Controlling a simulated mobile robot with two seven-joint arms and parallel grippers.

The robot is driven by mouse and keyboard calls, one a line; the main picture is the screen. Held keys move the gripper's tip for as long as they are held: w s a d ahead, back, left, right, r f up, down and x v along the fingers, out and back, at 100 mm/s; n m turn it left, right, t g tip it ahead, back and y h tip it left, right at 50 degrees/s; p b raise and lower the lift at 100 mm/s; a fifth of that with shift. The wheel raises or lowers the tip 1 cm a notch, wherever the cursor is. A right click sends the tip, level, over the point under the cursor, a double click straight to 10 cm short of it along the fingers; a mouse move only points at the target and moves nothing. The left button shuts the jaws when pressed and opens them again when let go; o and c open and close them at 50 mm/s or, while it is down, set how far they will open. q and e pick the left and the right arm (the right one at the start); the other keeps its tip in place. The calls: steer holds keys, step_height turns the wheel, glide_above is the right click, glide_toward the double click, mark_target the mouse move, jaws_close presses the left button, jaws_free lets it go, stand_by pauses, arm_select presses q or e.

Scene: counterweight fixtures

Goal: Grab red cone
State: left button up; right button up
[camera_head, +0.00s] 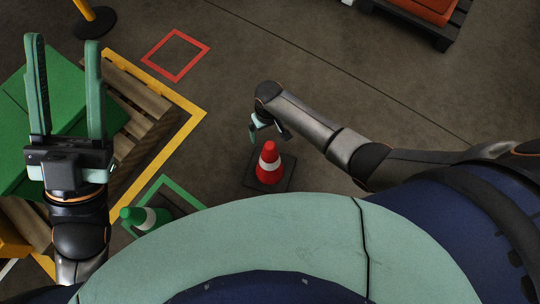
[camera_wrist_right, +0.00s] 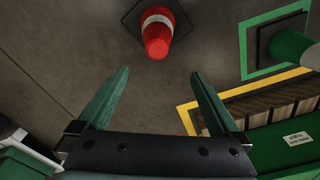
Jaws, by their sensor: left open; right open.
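The red cone (camera_head: 269,164) has a white band and a dark square base. It stands upright on the floor near the middle of the head view. It also shows at the top of the right wrist view (camera_wrist_right: 158,35), beyond the fingertips. My right gripper (camera_head: 267,129) is just above and behind the cone in the head view. In the right wrist view its two green fingers (camera_wrist_right: 157,85) are spread, with nothing between them. My left gripper (camera_head: 65,50) is open and empty at the left, over the green box and pallet, well away from the red cone.
A green cone (camera_head: 146,217) is near a green floor square (camera_head: 183,185). A green box (camera_head: 20,100) rests on a wooden pallet (camera_head: 145,100) edged by yellow tape. An empty red square (camera_head: 176,55) marks the floor. A dark pallet (camera_head: 440,30) stands top right. Floor around the red cone is clear.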

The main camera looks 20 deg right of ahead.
mark_target(269, 145)
steer(key=shift+g, duration=0.3)
steer(key=f+b, duration=0.1)
steer(key=f, duration=0.1)
steer(key=f+b, duration=0.3)
steer(key=f, duration=0.1)
steer(key=shift+s+d+f, duration=0.15)
steer(key=shift+s+f, duration=0.05)
steer(key=shift+s, duration=0.1)
steer(key=shift+f+b, duration=0.45)
steer(key=shift+f, duration=0.1)
step_height(269, 145, down, 5)
steer(key=b, duration=0.4)
steer(key=shift+d+f, duration=0.15)
arm_select(q)
step_height(269, 145, down, 9)
steer(key=d, duration=0.1)
steer(key=shift+w+f+n+g, duration=0.15)
steer(key=shift+f+n+g, duration=0.05)
steer(key=shift+n+g, duration=0.1)
arm_select(e)
steer(key=shift+c, duration=0.2)
steer(key=shift+c, duration=0.8)
steer(key=shift+s, duration=0.1)
steer(key=c, duration=1.4)
